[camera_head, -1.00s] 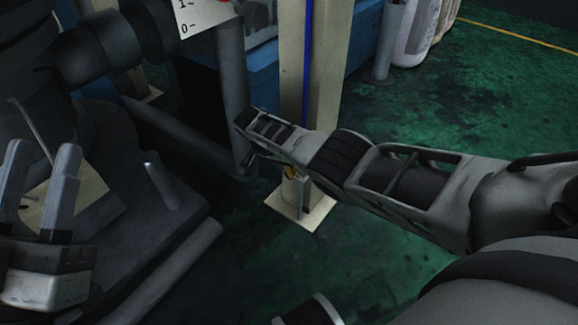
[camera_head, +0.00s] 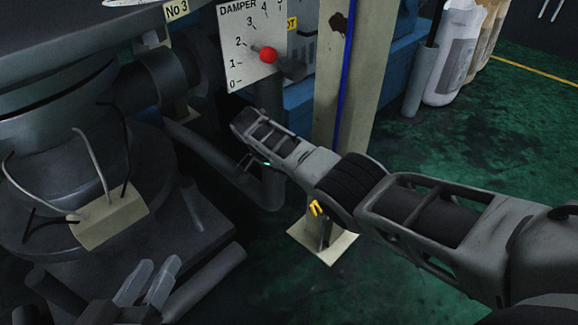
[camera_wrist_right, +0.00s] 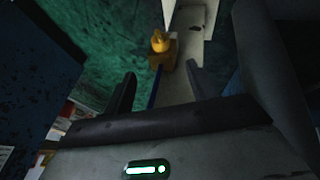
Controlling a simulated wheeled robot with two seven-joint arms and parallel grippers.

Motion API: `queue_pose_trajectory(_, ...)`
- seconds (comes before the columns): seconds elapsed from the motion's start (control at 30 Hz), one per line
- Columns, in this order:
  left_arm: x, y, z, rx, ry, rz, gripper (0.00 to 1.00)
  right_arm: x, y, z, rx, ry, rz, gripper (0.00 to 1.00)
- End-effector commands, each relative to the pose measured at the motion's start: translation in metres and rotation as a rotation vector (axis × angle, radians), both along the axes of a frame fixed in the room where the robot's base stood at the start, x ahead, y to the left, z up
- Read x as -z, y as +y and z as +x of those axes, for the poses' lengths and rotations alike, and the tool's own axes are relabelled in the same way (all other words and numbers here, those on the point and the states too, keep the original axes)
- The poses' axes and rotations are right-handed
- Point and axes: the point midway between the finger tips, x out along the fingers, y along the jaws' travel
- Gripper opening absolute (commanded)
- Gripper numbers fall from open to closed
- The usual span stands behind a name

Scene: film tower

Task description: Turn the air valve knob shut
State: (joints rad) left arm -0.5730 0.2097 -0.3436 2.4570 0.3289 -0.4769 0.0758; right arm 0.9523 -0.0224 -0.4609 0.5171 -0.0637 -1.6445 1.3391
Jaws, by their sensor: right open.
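A yellow knob (camera_wrist_right: 160,40) sits on a brownish-yellow fitting by the pale post in the right wrist view; I take it for the air valve knob. In the head view, a small yellow part (camera_head: 317,208) shows low on the post, partly behind my right arm. My right gripper (camera_wrist_right: 161,74) is open and empty, its fingers pointing toward the knob but apart from it. In the head view its finger end (camera_head: 247,160) is small and dark, left of the post. My left gripper (camera_head: 150,282) is open and empty at the bottom left, away from the knob.
The pale post (camera_head: 345,90) with a blue stripe stands on a square foot plate (camera_head: 322,245). A damper scale (camera_head: 240,70) with a red-knobbed lever (camera_head: 268,55) is above my right gripper. Dark pipes and machinery (camera_head: 60,150) fill the left.

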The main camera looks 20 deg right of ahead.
Motion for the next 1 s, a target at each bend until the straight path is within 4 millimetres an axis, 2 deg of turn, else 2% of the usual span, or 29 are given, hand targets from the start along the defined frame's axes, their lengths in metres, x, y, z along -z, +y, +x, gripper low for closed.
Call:
queue_pose_trajectory(0.07,0.000,0.001,0.000,-0.001,0.003,0.017,0.36,-0.007,0.003,0.001,0.000,-0.001,0.000,0.58)
queue_pose_trajectory(0.23,0.002,0.002,0.000,-0.003,0.002,0.030,0.36,-0.010,0.005,0.001,0.001,0.000,0.001,0.58)
queue_pose_trajectory(0.47,0.002,0.002,0.000,-0.003,0.002,0.030,0.36,-0.009,0.005,0.001,-0.001,0.000,0.001,0.57)
queue_pose_trajectory(0.57,0.002,0.002,0.000,-0.003,0.002,0.030,0.36,0.000,0.008,0.000,-0.031,-0.012,0.028,0.57)
queue_pose_trajectory(0.67,0.000,0.002,0.000,-0.003,0.002,0.030,0.36,0.023,0.019,-0.001,-0.131,-0.054,0.108,0.57)
queue_pose_trajectory(0.83,-0.003,0.002,0.000,-0.003,0.001,0.030,0.36,0.065,0.051,-0.015,-0.439,-0.247,0.308,0.57)
queue_pose_trajectory(0.93,-0.005,0.002,0.000,-0.003,0.001,0.030,0.36,0.066,0.071,-0.033,-0.638,-0.416,0.392,0.57)
queue_pose_trajectory(1.0,-0.006,0.002,0.000,-0.003,0.001,0.030,0.36,0.053,0.081,-0.051,-0.771,-0.546,0.420,0.57)
